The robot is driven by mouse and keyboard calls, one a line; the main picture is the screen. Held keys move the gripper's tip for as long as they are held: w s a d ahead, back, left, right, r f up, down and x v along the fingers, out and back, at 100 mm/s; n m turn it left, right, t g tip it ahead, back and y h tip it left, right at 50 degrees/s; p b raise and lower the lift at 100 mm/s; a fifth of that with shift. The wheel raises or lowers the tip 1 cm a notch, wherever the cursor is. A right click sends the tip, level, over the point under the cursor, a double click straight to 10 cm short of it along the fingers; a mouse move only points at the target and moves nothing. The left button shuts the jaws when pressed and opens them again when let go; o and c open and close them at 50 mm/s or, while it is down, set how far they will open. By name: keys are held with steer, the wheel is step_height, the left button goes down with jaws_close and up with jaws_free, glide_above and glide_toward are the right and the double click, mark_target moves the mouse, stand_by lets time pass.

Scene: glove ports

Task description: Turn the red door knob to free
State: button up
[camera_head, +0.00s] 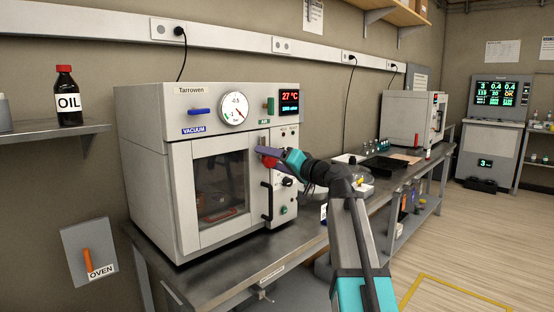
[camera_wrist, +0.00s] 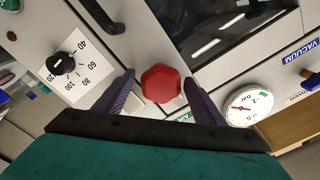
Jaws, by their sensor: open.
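The red door knob (camera_wrist: 161,84) is a faceted red knob on the oven's front panel. In the wrist view it sits between the two purple fingers of my gripper (camera_wrist: 158,78), with a gap on each side. In the head view the knob (camera_head: 268,161) shows partly below my gripper (camera_head: 262,152), which is at the oven's front. My gripper is open and holds nothing. The grey vacuum oven (camera_head: 150,150) stands on a metal bench, its windowed door (camera_head: 220,185) shut. Any marking for the knob's free position is not visible.
A black dial with numbers (camera_wrist: 61,65) and a dark door handle (camera_wrist: 97,12) are close to the knob. A blue vacuum lever (camera_head: 199,112), a gauge (camera_head: 233,110) and a green air lever (camera_head: 270,105) sit above. An oil bottle (camera_head: 68,98) stands on the left shelf.

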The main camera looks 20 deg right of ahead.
steer(key=p+v, duration=0.1)
steer(key=v, duration=1.2)
steer(key=shift+s, duration=0.4)
steer(key=shift+d, duration=0.1)
